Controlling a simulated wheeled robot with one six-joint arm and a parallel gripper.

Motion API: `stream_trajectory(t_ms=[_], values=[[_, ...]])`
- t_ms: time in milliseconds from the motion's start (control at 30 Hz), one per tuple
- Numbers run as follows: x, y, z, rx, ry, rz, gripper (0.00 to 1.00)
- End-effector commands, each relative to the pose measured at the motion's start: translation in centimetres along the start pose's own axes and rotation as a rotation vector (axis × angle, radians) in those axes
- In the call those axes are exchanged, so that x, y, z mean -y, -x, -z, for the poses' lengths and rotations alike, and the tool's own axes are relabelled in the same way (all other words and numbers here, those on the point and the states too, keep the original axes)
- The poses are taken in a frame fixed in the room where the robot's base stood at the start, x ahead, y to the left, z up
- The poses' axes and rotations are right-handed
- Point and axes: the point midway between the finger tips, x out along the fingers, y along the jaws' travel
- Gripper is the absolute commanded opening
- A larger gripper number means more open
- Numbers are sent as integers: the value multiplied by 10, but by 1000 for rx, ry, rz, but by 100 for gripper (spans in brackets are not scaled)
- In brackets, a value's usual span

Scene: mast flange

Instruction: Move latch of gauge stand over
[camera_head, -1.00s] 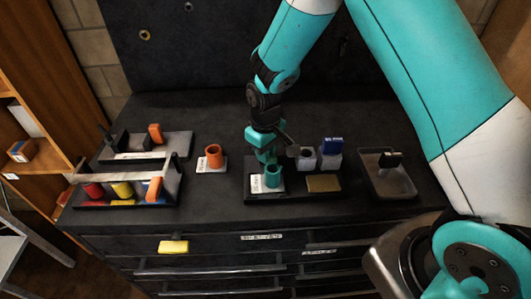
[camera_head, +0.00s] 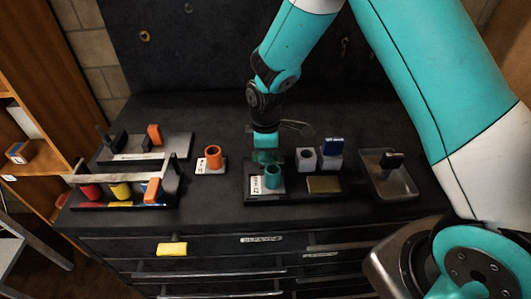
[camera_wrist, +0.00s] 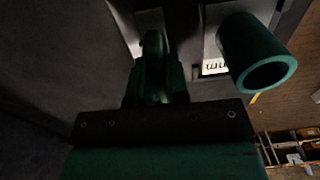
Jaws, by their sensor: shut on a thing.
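The black gauge stand (camera_head: 325,196) is on the cabinet top, right of centre in the head view. It carries a teal tube (camera_head: 272,177), a pale cup, a blue block and a brass-coloured plate. My gripper (camera_head: 266,157) points down just behind the teal tube. In the wrist view my gripper's fingers (camera_wrist: 155,65) are close together, with the teal tube (camera_wrist: 257,55) beside them to the right. They are shut on a small part of the stand, seemingly the latch, which the fingers mostly hide. I cannot tell the latch's exact position.
An orange cup (camera_head: 213,157) stands on a white card left of the stand. Farther left are two black racks with coloured pieces. A grey tray (camera_head: 388,187) holding a dark item lies to the right. The cabinet top's front strip is clear.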

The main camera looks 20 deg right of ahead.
Motion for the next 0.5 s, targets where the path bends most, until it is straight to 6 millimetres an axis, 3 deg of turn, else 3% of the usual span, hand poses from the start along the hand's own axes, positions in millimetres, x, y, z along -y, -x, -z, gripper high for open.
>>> stream_trajectory(t_ms=[500], values=[[-1,2,2,-6,50,-3,0]])
